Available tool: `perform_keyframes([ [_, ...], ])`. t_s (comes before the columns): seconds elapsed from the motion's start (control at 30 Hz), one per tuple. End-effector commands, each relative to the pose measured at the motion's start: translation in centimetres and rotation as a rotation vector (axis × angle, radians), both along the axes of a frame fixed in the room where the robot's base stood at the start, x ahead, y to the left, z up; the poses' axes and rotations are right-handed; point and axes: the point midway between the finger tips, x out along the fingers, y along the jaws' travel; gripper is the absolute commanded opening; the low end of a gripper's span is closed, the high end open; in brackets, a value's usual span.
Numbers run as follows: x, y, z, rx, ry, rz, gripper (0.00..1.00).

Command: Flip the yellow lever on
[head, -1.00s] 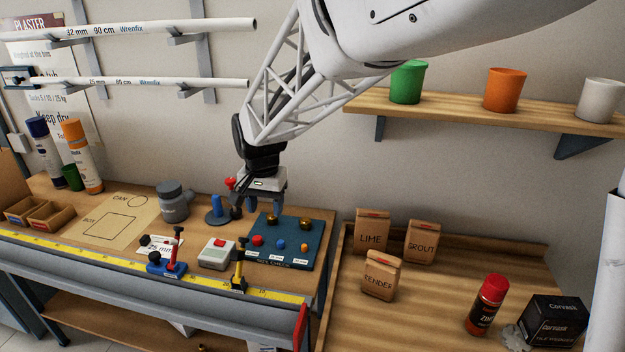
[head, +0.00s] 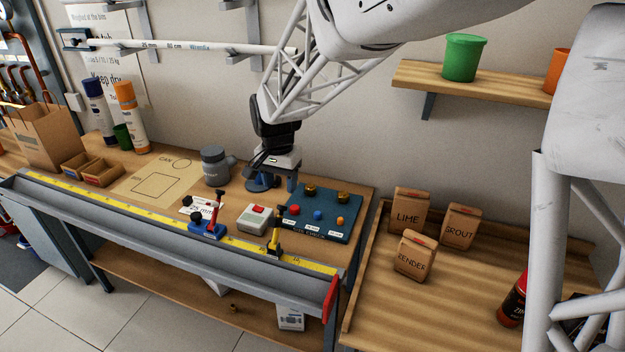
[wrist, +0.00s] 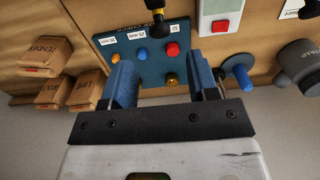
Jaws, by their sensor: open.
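The yellow lever (head: 276,236) stands upright on a dark base at the bench's front edge, beside the yellow measuring tape. In the wrist view the yellow lever (wrist: 155,5) shows at the top edge, partly cut off. My gripper (head: 279,183) hangs over the back of the bench, behind the lever and above the left edge of the blue board. In the wrist view my gripper (wrist: 163,80) has its two blue fingers apart with nothing between them. A red lever (head: 217,208) on a blue base stands left of the yellow one.
A grey box with a red button (head: 256,217) sits just left of the yellow lever. The blue board (head: 330,205) with coloured knobs lies behind it to the right. A grey pot (head: 214,167) and a blue peg stand near the gripper. Paper bags (head: 410,209) stand farther right.

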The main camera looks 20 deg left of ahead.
Motion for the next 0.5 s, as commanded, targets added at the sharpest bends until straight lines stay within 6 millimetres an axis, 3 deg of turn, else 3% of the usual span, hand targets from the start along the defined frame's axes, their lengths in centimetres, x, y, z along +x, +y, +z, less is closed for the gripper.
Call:
perform_keyframes([
  [0.5,0.0,0.0,-5.7,-0.001,0.001,0.000,0.54],
])
